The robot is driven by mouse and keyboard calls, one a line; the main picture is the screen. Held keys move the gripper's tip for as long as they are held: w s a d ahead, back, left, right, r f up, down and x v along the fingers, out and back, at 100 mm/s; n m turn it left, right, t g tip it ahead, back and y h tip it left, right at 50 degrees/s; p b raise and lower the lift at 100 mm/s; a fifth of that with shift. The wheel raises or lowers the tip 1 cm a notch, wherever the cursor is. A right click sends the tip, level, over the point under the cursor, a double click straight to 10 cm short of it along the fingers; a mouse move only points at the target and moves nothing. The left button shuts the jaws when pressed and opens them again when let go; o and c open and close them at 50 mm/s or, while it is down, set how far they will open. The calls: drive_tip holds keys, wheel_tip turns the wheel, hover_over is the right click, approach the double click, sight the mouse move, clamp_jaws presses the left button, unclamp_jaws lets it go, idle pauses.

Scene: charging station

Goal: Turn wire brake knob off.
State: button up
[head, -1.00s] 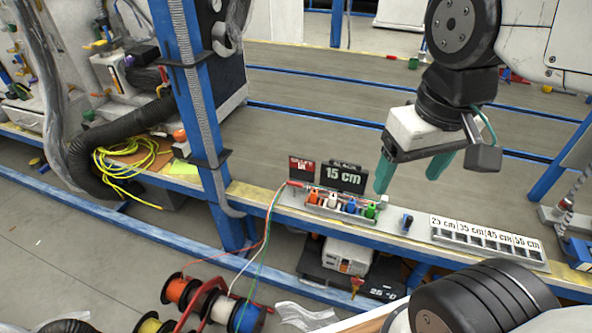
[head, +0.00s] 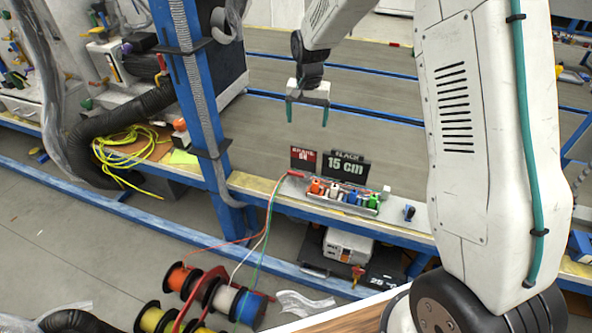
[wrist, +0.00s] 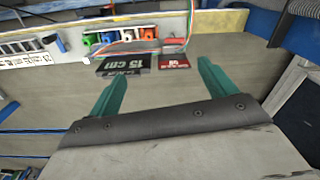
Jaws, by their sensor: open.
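My gripper (head: 307,112) is open and empty. Its two teal fingers point down in the head view, above the bench and behind the signs. In the wrist view my gripper (wrist: 160,76) has its fingers apart, with the signs and the coloured wire holders beyond them. A red sign (head: 304,158), seemingly about the brake, stands beside the black "15 cm" sign (head: 346,170). A small blue knob-like part (head: 408,212) stands right of the wire holders; I cannot tell whether it is the brake knob. The gripper touches none of these.
Orange, white, blue and green wire holders sit in a rack (head: 343,205) at the bench's front edge. Wires run down to spools (head: 237,306) on the floor. A blue post (head: 196,100) stands left. My own arm hides the bench's right part.

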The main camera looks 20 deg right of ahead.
drive_tip(key=m, duration=0.2)
hover_over(296, 172)
wheel_tip(296, 172, down, 17)
wheel_tip(296, 172, down, 11)
drive_tip(key=shift+f, duration=0.2)
drive_tip(key=c, duration=1)
